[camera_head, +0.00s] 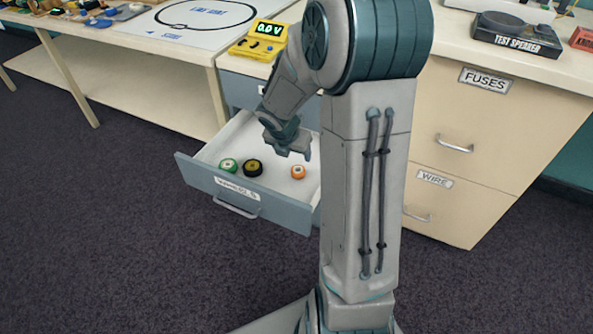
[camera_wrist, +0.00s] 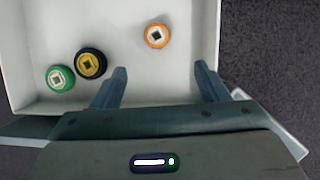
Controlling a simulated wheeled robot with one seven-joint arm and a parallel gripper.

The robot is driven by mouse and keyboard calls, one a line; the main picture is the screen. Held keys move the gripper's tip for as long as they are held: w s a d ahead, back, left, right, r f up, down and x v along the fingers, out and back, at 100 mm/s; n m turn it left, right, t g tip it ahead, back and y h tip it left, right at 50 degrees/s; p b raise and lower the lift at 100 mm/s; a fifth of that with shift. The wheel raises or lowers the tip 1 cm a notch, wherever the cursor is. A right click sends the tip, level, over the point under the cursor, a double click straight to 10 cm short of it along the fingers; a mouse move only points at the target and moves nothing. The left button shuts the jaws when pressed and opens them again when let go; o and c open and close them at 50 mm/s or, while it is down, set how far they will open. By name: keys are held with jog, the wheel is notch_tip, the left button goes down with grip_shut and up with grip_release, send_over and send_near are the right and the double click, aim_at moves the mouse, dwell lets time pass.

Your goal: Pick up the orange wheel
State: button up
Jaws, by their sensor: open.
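The orange wheel (camera_head: 298,172) lies on the floor of an open drawer (camera_head: 207,181), at the right of the wheels there. In the wrist view the orange wheel (camera_wrist: 156,36) has a pale hub with a dark square centre. It lies ahead of the fingertips and between their lines, apart from them. My gripper (camera_head: 288,151) hangs over the drawer, pointing down, with its fingers apart and nothing between them. In the wrist view my gripper (camera_wrist: 160,70) shows both fingers spread.
A green wheel (camera_wrist: 60,78) and a black wheel with a yellow hub (camera_wrist: 90,63) lie close together at the drawer's left. The drawer walls surround them. A yellow meter (camera_head: 259,40) stands on the table above. Cabinets labelled FUSES (camera_head: 484,80) stand at right.

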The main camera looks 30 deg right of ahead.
jog(key=b, duration=0.5)
send_over(298, 168)
jog(key=s+a, duration=0.2)
jog(key=s, duration=0.1)
notch_tip(298, 168, down, 8)
jog(key=shift+f, duration=0.15)
jog(key=b+x, duration=0.2)
jog(key=x, duration=0.1)
jog(key=b+x, duration=0.1)
jog(key=x, duration=0.1)
jog(key=shift+w+a, duration=0.1)
jog(key=shift+w, duration=0.2)
jog(key=c, duration=1.1)
